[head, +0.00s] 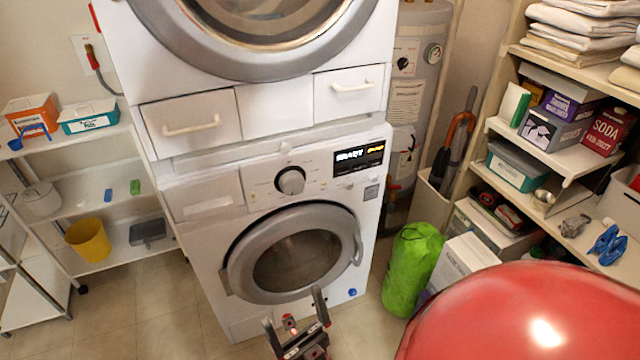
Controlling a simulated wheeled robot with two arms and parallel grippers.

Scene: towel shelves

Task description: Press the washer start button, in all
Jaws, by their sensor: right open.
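The white washer (205,245) stands in the middle of the head view, with its round grey-rimmed door (296,252) shut. Its upper panel has a round dial (290,181) and a dark lit display (359,157) that seems to read "READY". Small marks lie around the dial and below the display; I cannot tell which is the start button. A small blue round spot (352,293) shows low on the right of the front. My right gripper (295,320) is open and empty, low in front of the washer, below the door and well below the panel. My left gripper is out of view.
A second machine (115,35) with drawers sits on top of the washer. A green bag (412,270) stands right of the washer. Shelves with boxes and towels (580,40) are at the right. A wire shelf with a yellow bucket (88,240) is at the left.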

